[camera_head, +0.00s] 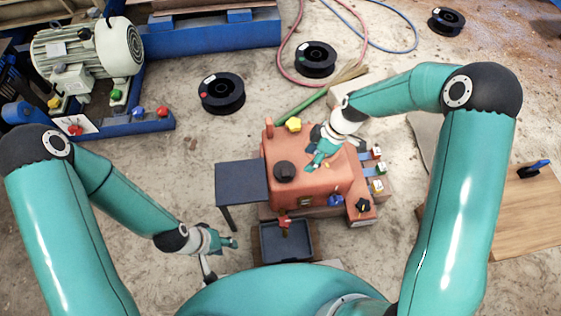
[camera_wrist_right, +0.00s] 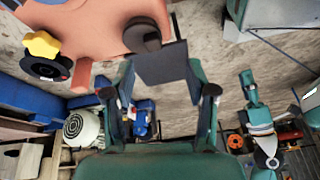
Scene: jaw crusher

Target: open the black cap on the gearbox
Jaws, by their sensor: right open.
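The gearbox (camera_head: 310,185) is an orange-red box in the middle of the head view. The black cap (camera_head: 285,171) is a round knob on its top left, and it also shows at the top of the right wrist view (camera_wrist_right: 142,36). My right gripper (camera_head: 319,160) is above the gearbox, to the right of the cap and apart from it. Its two fingers stand wide apart with nothing between them in the right wrist view (camera_wrist_right: 160,95). My left gripper (camera_head: 224,258) is low, left of the black tray, with its fingers spread and empty.
A dark side table (camera_head: 242,182) stands left of the gearbox, and a black tray (camera_head: 286,243) is in front. A yellow knob (camera_head: 293,124) sits at the back of the gearbox. Black spools (camera_head: 221,92) and a grey motor (camera_head: 88,55) lie farther back.

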